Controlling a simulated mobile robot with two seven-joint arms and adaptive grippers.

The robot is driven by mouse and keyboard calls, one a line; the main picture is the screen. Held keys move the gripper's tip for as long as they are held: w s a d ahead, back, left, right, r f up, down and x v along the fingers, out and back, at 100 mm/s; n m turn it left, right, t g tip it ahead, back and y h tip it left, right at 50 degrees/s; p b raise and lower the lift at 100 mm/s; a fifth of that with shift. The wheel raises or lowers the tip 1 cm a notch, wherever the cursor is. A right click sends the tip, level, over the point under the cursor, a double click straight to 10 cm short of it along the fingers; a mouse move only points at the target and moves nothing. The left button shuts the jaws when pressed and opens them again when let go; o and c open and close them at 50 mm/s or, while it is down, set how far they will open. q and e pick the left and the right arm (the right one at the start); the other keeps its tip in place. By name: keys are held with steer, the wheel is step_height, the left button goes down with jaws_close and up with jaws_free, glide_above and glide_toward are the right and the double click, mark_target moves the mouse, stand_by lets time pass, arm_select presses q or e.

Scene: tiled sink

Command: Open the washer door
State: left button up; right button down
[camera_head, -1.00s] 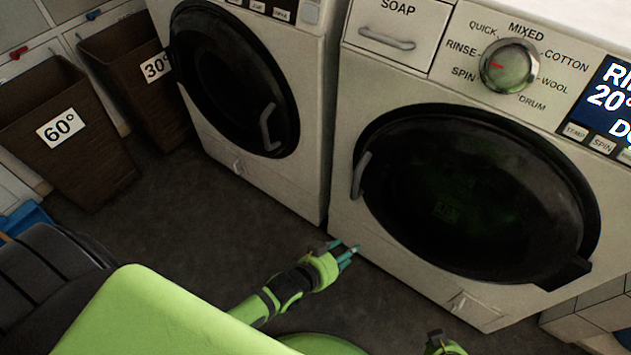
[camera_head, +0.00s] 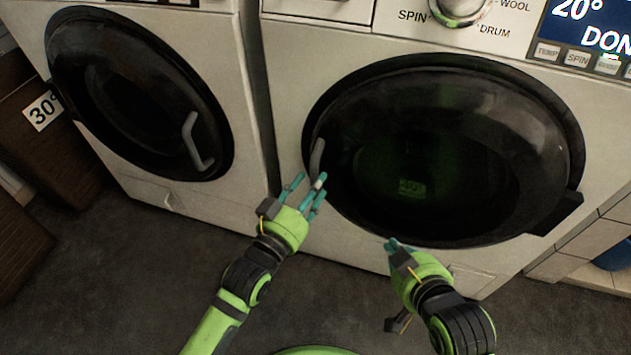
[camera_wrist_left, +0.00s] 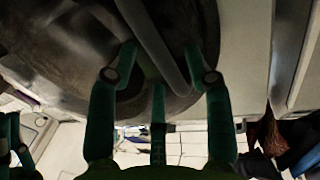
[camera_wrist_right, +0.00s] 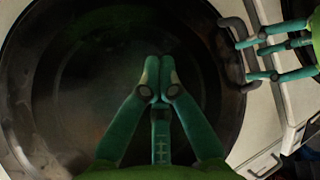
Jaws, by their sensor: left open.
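The right washer's round black door (camera_head: 440,140) is closed, with a green glow behind its dark glass. Its grey handle (camera_head: 317,158) is on the door's left edge. My left gripper (camera_head: 308,188) is open just below and in front of the handle. In the left wrist view the handle bar (camera_wrist_left: 158,45) lies between the spread fingertips, and contact cannot be told. My right gripper (camera_head: 397,248) is in front of the door's lower left edge. The right wrist view shows its fingertips (camera_wrist_right: 159,70) together with nothing between them.
A second washer (camera_head: 140,95) with a closed black door stands to the left. A brown basket marked 30° (camera_head: 55,140) is at the far left. The dark floor (camera_head: 130,270) in front of the machines is clear.

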arm_select(q)
steer(key=shift+x, duration=1.2)
arm_select(e)
steer(key=shift+w+a+r+t+y, duration=0.15)
steer(key=shift+w+a+r+t, duration=0.1)
steer(key=shift+w+r+t, duration=0.25)
steer(key=shift+w+a+r+t+y, duration=0.1)
steer(key=shift+w+a+r+t, duration=0.15)
steer(key=shift+r, duration=0.4)
steer(key=shift+w+a+r+t+y, duration=0.15)
steer(key=shift+w+a+r+t, duration=0.15)
steer(key=shift+r+t, duration=0.2)
arm_select(q)
jaws_close()
steer(key=shift+s, duration=0.1)
arm_select(e)
steer(key=shift+g, duration=0.25)
